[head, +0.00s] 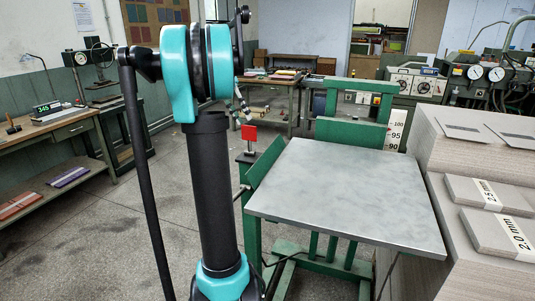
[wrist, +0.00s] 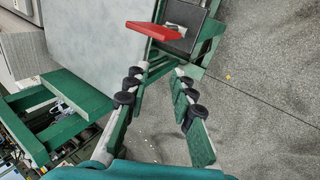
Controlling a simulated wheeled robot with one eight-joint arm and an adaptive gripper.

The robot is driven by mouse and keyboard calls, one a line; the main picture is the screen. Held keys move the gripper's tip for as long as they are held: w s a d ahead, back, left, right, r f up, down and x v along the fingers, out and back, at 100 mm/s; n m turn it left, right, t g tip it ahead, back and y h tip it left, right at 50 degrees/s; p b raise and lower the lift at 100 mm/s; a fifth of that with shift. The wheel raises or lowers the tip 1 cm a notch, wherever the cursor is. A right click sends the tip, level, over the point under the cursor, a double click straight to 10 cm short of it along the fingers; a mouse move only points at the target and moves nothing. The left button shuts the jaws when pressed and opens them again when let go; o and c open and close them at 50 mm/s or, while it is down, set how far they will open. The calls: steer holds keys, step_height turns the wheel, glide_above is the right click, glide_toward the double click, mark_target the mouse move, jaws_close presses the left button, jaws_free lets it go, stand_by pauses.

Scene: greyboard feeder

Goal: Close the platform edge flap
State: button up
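The platform (head: 345,190) is a grey metal top on a green frame; part of it also shows in the wrist view (wrist: 95,40). A green flap (head: 264,163) stands tilted along the platform's left edge in the head view; its exact angle is unclear. A red plate (head: 249,136) on a post stands beyond the flap, and it shows at the top of the wrist view (wrist: 152,31). My gripper (wrist: 160,78) is open, its two fingers spread apart with nothing clearly held between them. Green framework shows beyond the fingertips.
Stacks of greyboard (head: 490,195) stand close to the platform's right side. A workbench (head: 65,140) stands along the left wall, and machines (head: 480,75) stand at the back right. The concrete floor (head: 100,225) left of the platform is clear.

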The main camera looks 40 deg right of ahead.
mark_target(269, 152)
steer(key=shift+m+g, duration=0.3)
steer(key=x, duration=0.5)
steer(key=d+x, duration=0.1)
steer(key=x, duration=1.1)
steer(key=shift+s+d+r, duration=0.15)
steer(key=shift+s+r, duration=0.2)
steer(key=shift+r, duration=0.1)
jaws_close()
